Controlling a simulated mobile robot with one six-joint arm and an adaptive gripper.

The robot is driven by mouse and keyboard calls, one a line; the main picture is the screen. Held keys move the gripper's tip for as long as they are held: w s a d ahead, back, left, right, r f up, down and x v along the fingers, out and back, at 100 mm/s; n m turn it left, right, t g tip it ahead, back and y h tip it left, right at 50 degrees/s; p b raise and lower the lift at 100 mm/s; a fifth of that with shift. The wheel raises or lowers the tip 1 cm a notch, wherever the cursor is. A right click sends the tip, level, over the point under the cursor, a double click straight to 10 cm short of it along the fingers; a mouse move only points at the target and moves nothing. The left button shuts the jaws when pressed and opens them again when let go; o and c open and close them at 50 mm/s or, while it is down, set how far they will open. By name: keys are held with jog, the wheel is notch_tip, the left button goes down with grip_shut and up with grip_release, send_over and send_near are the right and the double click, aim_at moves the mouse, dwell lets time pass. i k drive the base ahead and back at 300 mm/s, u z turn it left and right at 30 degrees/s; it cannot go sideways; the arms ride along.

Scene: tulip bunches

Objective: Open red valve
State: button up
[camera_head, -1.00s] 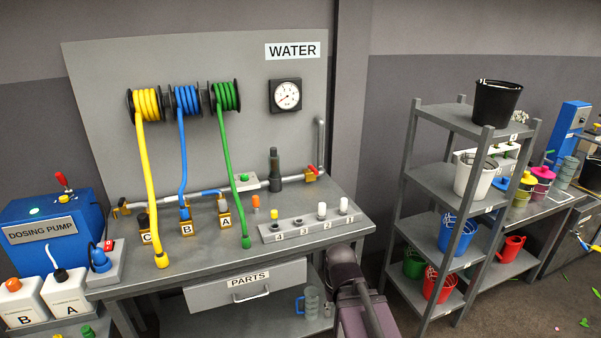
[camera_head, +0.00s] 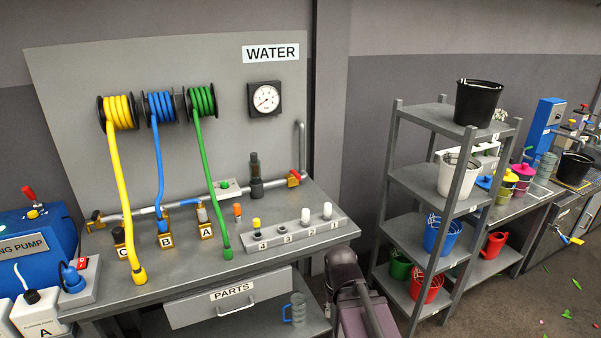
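A small red valve handle (camera_head: 295,175) sits on a brass fitting at the right end of the metal pipe, at the back right of the grey workbench (camera_head: 190,285). The pipe (camera_head: 302,140) rises up the wall panel just beside it. A dark grey cylinder (camera_head: 256,178) stands left of the valve. Another red lever (camera_head: 28,192) is on top of the blue dosing pump at far left. My arm shows at the bottom centre, in front of the bench's right end and apart from the valve. My gripper is not visible.
Yellow, blue and green hoses (camera_head: 200,150) hang from reels to the bench. A numbered block (camera_head: 300,237) with small plugs lies near the front right edge. A shelf rack (camera_head: 425,225) with buckets stands right of the bench. The floor right of it is mostly open.

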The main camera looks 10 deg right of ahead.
aim_at(292, 172)
jog(key=i, duration=0.85)
jog(key=u, duration=0.05)
